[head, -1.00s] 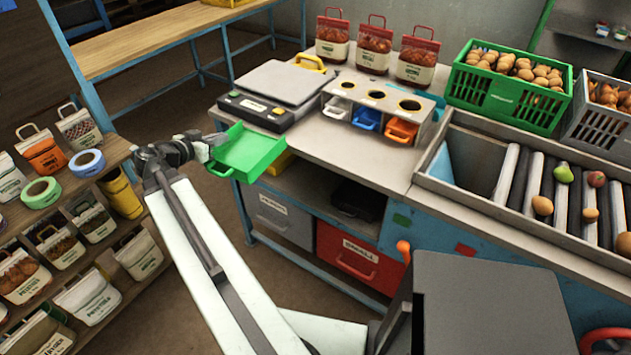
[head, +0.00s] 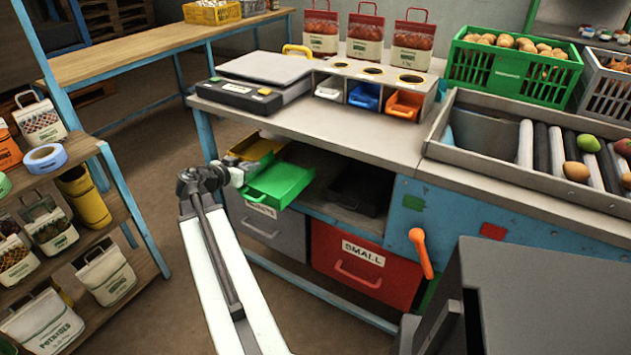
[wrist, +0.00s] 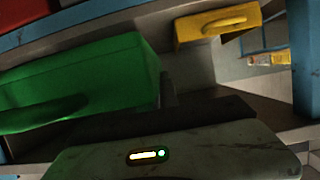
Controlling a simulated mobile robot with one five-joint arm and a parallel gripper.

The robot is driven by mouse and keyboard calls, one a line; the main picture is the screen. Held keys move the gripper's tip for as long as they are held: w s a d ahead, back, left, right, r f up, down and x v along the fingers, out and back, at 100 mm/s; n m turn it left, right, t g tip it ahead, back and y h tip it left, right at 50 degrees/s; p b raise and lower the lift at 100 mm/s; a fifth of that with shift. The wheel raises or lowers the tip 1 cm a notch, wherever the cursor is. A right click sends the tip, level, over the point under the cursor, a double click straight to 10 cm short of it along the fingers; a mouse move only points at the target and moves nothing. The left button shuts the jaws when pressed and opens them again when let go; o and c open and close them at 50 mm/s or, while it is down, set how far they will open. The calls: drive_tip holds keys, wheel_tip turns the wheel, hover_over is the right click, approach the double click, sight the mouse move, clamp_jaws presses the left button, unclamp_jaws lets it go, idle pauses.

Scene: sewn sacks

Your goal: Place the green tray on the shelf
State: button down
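The green tray (head: 278,186) is in front of the left part of the under-counter shelf (head: 322,203), low beneath the counter's edge. My gripper (head: 236,174) is at the tray's left side and appears shut on it; the fingertips are hard to make out. In the wrist view the green tray (wrist: 85,85) fills the left side, close to the gripper body. I cannot tell whether the tray's underside touches the shelf.
A yellow tray (head: 256,148) stands on the shelf just behind the green one; it shows in the wrist view (wrist: 218,24). A black tray (head: 362,188) is on the shelf to the right. Grey (head: 262,225) and red (head: 352,263) drawers are below. A blue table leg (head: 205,130) is at the left.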

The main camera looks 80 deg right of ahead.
sight(252, 175)
drive_tip(key=f+b, duration=0.2)
drive_tip(key=f, duration=0.1)
drive_tip(key=shift+w+a+f, duration=0.15)
drive_tip(key=shift+w+f, duration=0.05)
drive_tip(key=shift+f, duration=0.1)
drive_tip(key=s+d, duration=0.1)
drive_tip(key=d, duration=0.4)
drive_tip(key=s+d, duration=0.2)
drive_tip(key=d, duration=0.4)
drive_tip(key=s+d, duration=0.1)
drive_tip(key=d, duration=0.5)
drive_tip(key=shift+s+d+r, duration=0.15)
drive_tip(key=shift+s+d, duration=0.05)
drive_tip(key=shift+s, duration=0.15)
wheel_tip(252, 175, down, 4)
drive_tip(key=b, duration=0.3)
drive_tip(key=shift+b, duration=0.4)
drive_tip(key=shift+a+r, duration=0.1)
drive_tip(key=shift+r, duration=0.15)
drive_tip(key=shift+f, duration=0.15)
drive_tip(key=c, duration=2)
unclamp_jaws()
drive_tip(key=o, duration=0.4)
